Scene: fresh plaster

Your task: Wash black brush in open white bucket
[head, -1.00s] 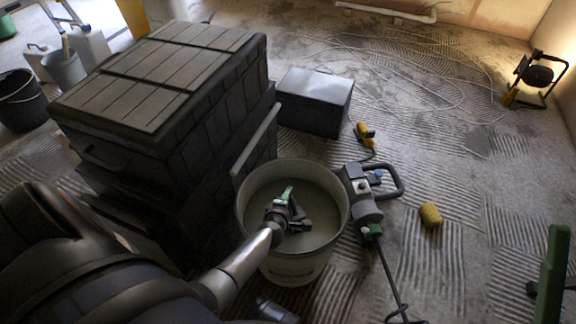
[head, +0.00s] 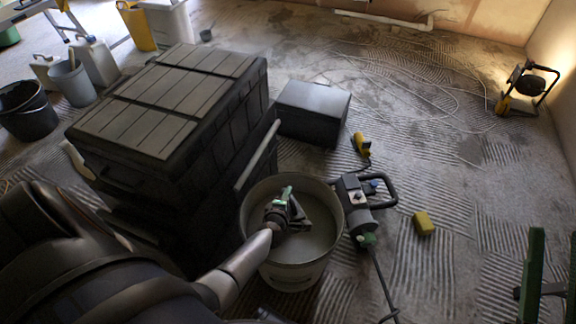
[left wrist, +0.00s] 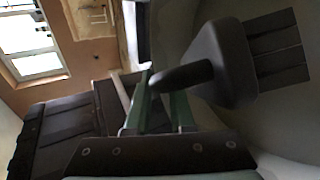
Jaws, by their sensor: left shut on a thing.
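The open white bucket (head: 292,276) stands on the floor in the middle of the head view, with greyish contents inside. My left gripper (head: 283,204) reaches down within its rim. It is shut on the black brush (head: 318,212). In the left wrist view the brush (left wrist: 228,62) has a dark rounded handle at the green fingers (left wrist: 160,112) and a broad dark head on the right, against the pale bucket wall. I cannot tell whether the brush touches the contents. My right gripper (head: 550,280) is at the right edge, its two green fingers apart and empty.
A stack of black cases (head: 165,105) stands left of the bucket, with a smaller dark box (head: 312,112) behind. A grey power mixer (head: 358,205) lies close on the bucket's right. A yellow sponge (head: 424,223) and a work lamp (head: 527,88) are further right. A cable crosses the floor.

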